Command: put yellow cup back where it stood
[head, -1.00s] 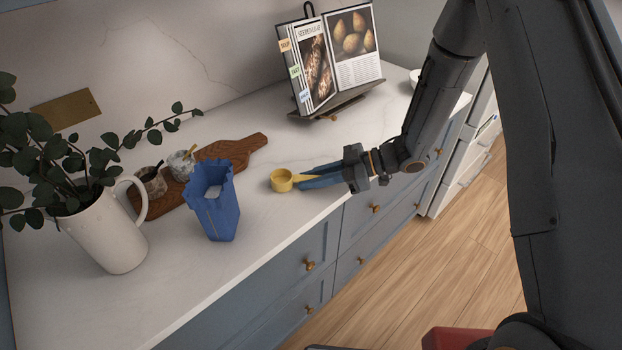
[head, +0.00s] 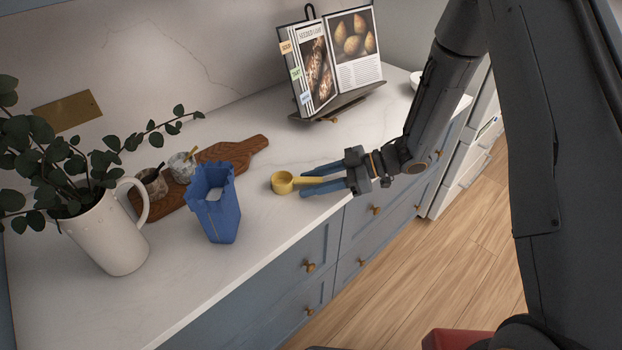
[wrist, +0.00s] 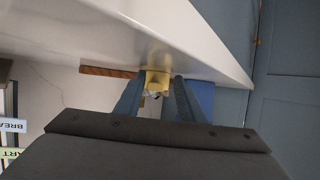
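My gripper is open, one blue finger on each side of the handle, with gaps visible. In the wrist view the yellow cup (wrist: 157,80) shows between the spread fingertips of my gripper (wrist: 160,86). The cup's far side is hidden there.
A crumpled blue bag (head: 217,212) stands left of the cup. Behind are a wooden board (head: 228,153) with two small pots, and a cookbook on a stand (head: 330,107). A white jug (head: 108,235) with leaves stands at left. Counter right of the board is clear.

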